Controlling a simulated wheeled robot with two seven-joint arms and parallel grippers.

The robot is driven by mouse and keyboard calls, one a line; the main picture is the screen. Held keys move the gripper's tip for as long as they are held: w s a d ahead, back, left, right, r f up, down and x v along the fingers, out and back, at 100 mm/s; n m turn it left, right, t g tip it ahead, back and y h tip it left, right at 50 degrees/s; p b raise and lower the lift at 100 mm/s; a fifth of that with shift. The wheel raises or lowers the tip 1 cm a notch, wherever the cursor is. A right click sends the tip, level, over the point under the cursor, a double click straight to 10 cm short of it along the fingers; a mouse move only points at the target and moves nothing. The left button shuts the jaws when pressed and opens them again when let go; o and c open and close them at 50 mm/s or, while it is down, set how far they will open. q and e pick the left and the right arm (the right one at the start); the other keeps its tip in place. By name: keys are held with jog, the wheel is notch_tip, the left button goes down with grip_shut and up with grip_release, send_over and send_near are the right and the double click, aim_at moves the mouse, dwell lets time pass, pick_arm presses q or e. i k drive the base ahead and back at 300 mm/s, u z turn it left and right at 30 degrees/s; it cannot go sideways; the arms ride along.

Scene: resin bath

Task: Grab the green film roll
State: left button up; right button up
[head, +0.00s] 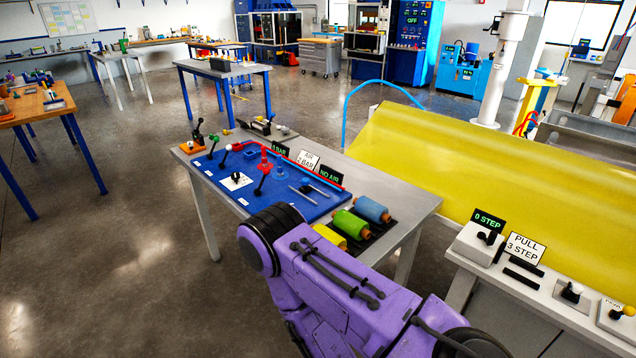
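The green film roll (351,224) lies on a dark rack at the right end of the grey workbench in the head view. It sits between a blue roll (372,209) and a yellow roll (330,237), with orange core ends showing. My purple arm comes in from the lower right and passes just in front of the rolls, covering part of the yellow one. Neither of my grippers shows in this view.
The grey workbench (415,203) carries a blue panel (290,204) with levers and small signs to the left of the rolls. A large yellow sheet (470,170) slopes behind. A white control bench (535,288) with signs and levers stands at the right.

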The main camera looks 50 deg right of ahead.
aim_at(352, 225)
jog(key=i, duration=3.3)
jog(key=z, duration=4.3)
